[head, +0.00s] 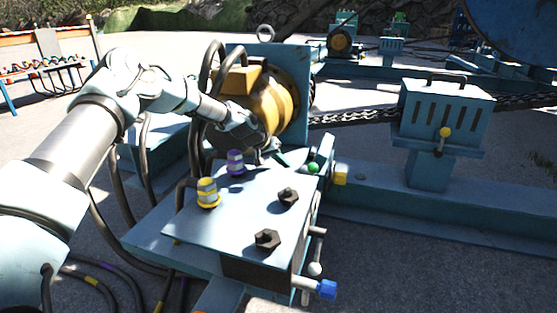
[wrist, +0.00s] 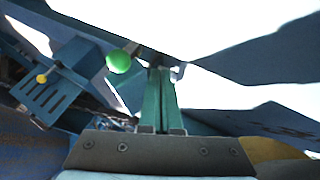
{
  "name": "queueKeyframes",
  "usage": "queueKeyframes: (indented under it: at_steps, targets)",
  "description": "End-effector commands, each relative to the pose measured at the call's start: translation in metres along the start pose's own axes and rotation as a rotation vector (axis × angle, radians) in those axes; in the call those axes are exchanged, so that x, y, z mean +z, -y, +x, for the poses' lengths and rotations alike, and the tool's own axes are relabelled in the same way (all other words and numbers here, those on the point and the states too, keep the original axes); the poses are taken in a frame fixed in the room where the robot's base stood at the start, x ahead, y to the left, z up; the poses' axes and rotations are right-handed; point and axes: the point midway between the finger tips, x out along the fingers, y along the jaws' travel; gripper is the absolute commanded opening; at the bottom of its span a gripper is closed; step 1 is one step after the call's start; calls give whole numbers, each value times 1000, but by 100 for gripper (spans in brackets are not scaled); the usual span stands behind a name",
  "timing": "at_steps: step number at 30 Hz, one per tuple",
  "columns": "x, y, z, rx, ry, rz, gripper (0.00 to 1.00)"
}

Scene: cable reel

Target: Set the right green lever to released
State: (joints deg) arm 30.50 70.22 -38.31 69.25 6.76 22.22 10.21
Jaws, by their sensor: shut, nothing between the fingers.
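A green ball-ended lever (head: 313,168) sticks out at the far right corner of the blue plate (head: 240,215) in the head view. In the wrist view its green knob (wrist: 119,62) hangs just left of my gripper's fingertips. My gripper (head: 280,156) is behind the plate's far edge, close to the left of the knob in the head view. In the wrist view its two green fingers (wrist: 160,72) are together with nothing between them. The knob appears beside the fingers; I cannot tell whether they touch its shaft.
Two connectors, one yellow-banded (head: 207,193) and one purple (head: 235,163), stand on the plate with two black bolts. A yellow motor (head: 255,95) with thick hoses stands behind. A slotted box (head: 445,110) with a yellow-knobbed lever stands right. A blue-ended handle (head: 326,289) protrudes in front.

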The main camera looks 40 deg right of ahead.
Motion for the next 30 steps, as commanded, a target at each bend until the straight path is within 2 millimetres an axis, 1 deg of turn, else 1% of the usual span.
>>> queueKeyframes:
  at_steps: [1, 5, 6, 7, 10, 13, 18, 30]
  targets:
    - [2, 0, 14, 1, 1, 0, 0]
    - [2, 1, 39, 0, 0, 1, 0]
    - [-1, -9, 38, 1, -2, 5, 0]
    - [-2, -14, 39, 1, -1, 5, 0]
    - [-3, -26, 43, 0, -2, 4, 0]
    - [-4, -33, 45, 0, -2, 3, 0]
    - [-4, -37, 46, -1, -1, 1, 0]
    - [-6, -37, 46, -9, 0, 6, 0]
